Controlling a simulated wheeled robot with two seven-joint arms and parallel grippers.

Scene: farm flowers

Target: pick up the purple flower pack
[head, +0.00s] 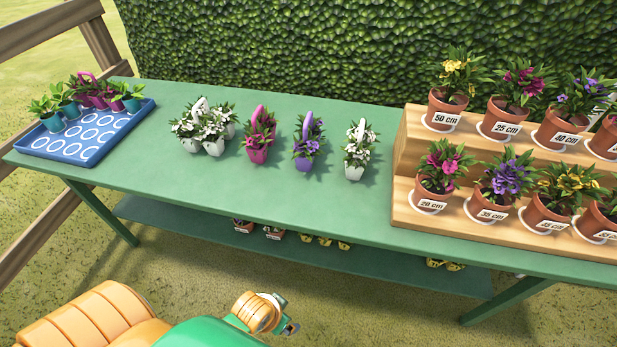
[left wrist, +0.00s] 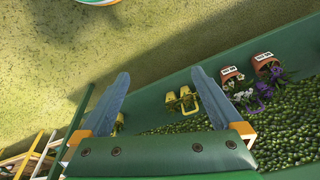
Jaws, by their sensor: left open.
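The purple flower pack (head: 303,158) stands upright on the green table (head: 300,205) in the head view. It is a small purple pot with a tall purple handle, green leaves and purple flowers. A magenta pack (head: 258,148) stands to its left and a white pack (head: 356,165) to its right, both apart from it. In the left wrist view my left gripper (left wrist: 161,73) is open, its two blue fingers spread with nothing held between them. The purple pack on the table cannot be made out there. My right gripper is not in view.
More white packs (head: 213,140) stand left of the magenta one. A blue tray (head: 80,145) with several packs lies at the far left. A wooden stepped stand (head: 405,165) with labelled terracotta pots fills the right end. The table in front of the packs is clear; a hedge (head: 270,45) rises behind.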

